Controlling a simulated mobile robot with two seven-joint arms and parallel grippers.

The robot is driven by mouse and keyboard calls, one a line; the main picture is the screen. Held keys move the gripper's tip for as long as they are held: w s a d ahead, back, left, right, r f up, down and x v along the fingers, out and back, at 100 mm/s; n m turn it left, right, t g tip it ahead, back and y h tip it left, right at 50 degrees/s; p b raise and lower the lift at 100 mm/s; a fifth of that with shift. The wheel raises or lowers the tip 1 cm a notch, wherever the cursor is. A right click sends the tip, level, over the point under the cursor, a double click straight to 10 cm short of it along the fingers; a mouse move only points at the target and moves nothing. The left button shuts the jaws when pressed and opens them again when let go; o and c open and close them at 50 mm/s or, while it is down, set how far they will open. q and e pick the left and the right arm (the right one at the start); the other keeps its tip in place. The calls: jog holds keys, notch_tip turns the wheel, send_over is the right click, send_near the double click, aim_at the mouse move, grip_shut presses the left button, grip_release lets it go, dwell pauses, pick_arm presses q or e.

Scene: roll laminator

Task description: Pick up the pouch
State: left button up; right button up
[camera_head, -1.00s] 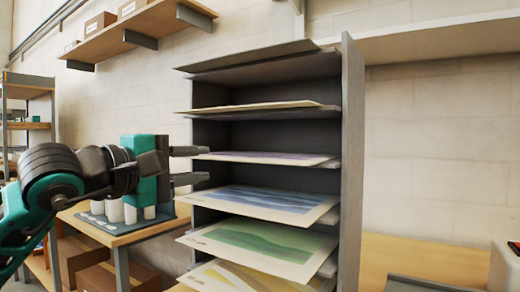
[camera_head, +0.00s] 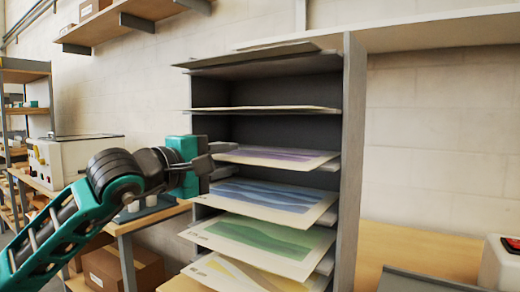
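Flat pouches with printed sheets lie on the shelves of a dark grey rack (camera_head: 354,150). One has a purple print (camera_head: 280,155), one a blue print (camera_head: 265,194), one a green print (camera_head: 262,235) and one a yellow print (camera_head: 235,277). Another, seen nearly edge-on, lies higher (camera_head: 265,109). Which one is the task's pouch I cannot tell. My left gripper (camera_head: 222,160) is open at the rack's left side, its fingers apart one above the other, at about the height of the purple-print pouch's left edge. Contact is unclear. My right gripper is out of view.
A white machine (camera_head: 75,158) stands on a bench at the left. A cardboard box (camera_head: 122,268) sits below the small wooden table (camera_head: 150,218). A wooden worktop (camera_head: 420,250) lies right of the rack, with a white device (camera_head: 502,265) at its end.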

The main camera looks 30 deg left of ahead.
pick_arm(q)
grip_shut()
dwell(0.3)
jog(key=shift+r, duration=0.1)
